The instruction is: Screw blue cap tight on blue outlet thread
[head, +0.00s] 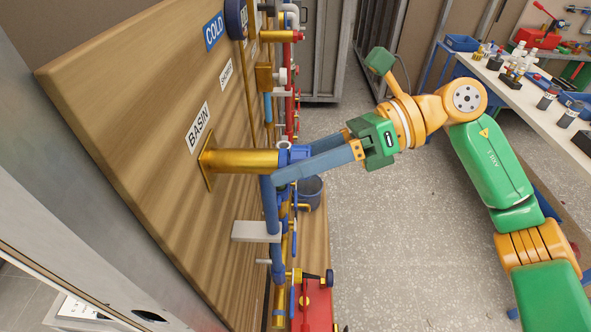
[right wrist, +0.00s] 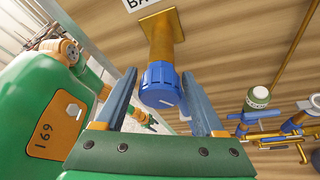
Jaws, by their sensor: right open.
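The blue cap (right wrist: 163,87) is ribbed, with a white mark on its face. It sits on the end of the brass basin outlet (right wrist: 160,40), hiding the thread; how tightly it is seated cannot be told. In the head view the outlet (head: 245,160) sticks out from the wooden board, and the cap (head: 284,154) shows partly behind my fingers. My right gripper (head: 284,168) is open, its blue-grey fingers reaching to the cap. In the right wrist view the fingers (right wrist: 159,77) stand on either side of the cap, with visible gaps. My left gripper cannot be made out.
The board (head: 130,130) carries the BASIN sign (head: 198,127). Blue and brass pipes and a grey bracket (head: 256,232) lie just below the outlet. A dark bucket (head: 309,192) stands on the floor. A cluttered workbench (head: 530,100) is at right; open floor lies between.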

